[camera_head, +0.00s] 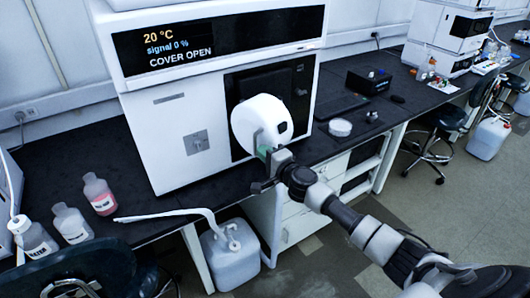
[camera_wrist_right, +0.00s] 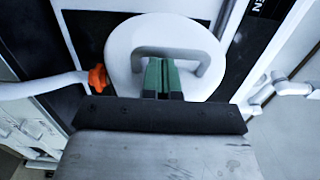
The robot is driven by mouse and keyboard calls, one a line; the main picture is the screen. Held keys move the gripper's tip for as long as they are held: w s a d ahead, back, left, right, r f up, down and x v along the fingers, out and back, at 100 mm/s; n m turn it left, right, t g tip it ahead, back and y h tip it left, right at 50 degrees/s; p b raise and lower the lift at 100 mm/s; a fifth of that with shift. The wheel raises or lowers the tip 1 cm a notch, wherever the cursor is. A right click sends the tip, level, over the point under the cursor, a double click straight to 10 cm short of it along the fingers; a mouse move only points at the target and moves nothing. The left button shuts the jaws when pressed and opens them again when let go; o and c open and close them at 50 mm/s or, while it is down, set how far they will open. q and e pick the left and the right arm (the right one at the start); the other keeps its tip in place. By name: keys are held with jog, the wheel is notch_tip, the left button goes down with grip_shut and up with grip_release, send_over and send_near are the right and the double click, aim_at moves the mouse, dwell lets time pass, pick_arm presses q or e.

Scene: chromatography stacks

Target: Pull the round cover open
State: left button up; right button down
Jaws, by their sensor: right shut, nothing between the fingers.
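The round cover (camera_head: 262,118) is a white disc on the front of the white instrument (camera_head: 165,140), swung out from the dark panel. The instrument's display (camera_head: 190,45) reads "COVER OPEN". In the right wrist view the cover (camera_wrist_right: 120,45) fills the upper middle, with a grey loop handle (camera_wrist_right: 207,60) on its face. My right gripper (camera_head: 265,152) is at the cover's handle. Its green fingertips (camera_wrist_right: 162,75) are shut together inside the handle loop, with nothing between them. My left gripper does not show in the head view.
An orange knob (camera_wrist_right: 97,77) sits beside the cover. Bottles, one with pink liquid (camera_head: 99,194), stand on the dark bench at the left. A white dish (camera_head: 340,128) and a black box (camera_head: 369,80) lie to the right. A white jug (camera_head: 231,255) stands below the bench.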

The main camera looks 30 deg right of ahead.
jog(key=w+a+m+h, duration=0.2)
jog(key=a+m+h, duration=0.1)
jog(key=a+h, duration=0.2)
jog(key=w+a+m+g+h+p, duration=0.1)
jog(key=w+a+m+h, duration=0.2)
jog(key=a, duration=0.4)
jog(key=shift+w+a+m+h, duration=0.15)
jog(key=shift+w+m+h, duration=0.2)
jog(key=shift+h, duration=0.55)
